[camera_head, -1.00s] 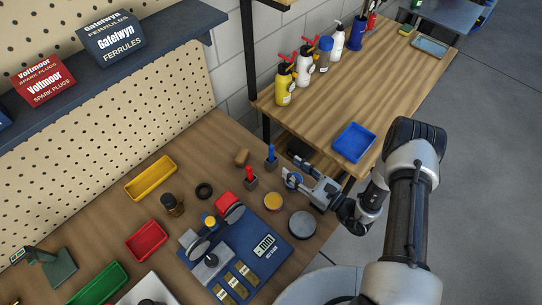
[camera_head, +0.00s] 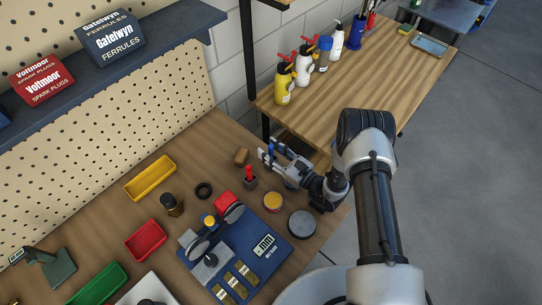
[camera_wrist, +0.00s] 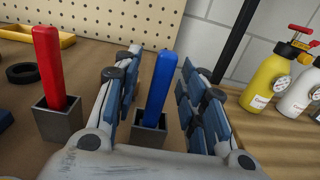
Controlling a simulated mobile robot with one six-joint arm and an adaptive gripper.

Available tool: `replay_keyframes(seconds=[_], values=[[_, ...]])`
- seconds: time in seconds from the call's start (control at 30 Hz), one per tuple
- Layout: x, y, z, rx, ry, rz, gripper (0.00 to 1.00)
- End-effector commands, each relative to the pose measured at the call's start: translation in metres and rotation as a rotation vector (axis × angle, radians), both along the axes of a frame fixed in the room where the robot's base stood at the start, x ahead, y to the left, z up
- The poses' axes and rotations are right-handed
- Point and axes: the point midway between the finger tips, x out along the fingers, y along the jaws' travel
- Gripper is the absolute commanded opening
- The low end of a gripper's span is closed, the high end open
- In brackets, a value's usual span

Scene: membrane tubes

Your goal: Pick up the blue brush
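The blue brush (camera_wrist: 158,90) stands upright in a small grey square holder (camera_wrist: 150,130) in the wrist view. My gripper (camera_wrist: 161,60) is open, with one blue-padded finger on each side of the brush. A gap shows between the brush and each finger, so it does not look gripped. In the head view my gripper (camera_head: 268,152) is at the back right of the workbench, and it largely hides the brush and its holder there.
A red brush (camera_wrist: 49,68) stands in a similar holder (camera_wrist: 60,124) just left of my gripper. A brown block (camera_head: 241,156) and a black ring (camera_head: 204,190) lie nearby. Spray bottles (camera_head: 284,85) stand on the wooden table behind. A yellow-topped tin (camera_head: 273,202) and a grey round tin (camera_head: 302,224) are in front.

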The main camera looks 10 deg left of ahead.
Motion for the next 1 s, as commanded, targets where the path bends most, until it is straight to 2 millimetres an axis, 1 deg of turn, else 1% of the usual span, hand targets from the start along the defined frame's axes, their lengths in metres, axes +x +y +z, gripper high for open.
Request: replay_keyframes(seconds=[0.07, 0.63, 1.0], values=[[0.0, -0.0002, 0.0, 0.0, 0.0, 0.0, 0.38], [-0.0004, -0.0006, -0.0001, 0.0, 0.0, 0.0, 0.0], [-0.0002, -0.0006, 0.0014, -0.001, -0.001, 0.0, 0.0]])
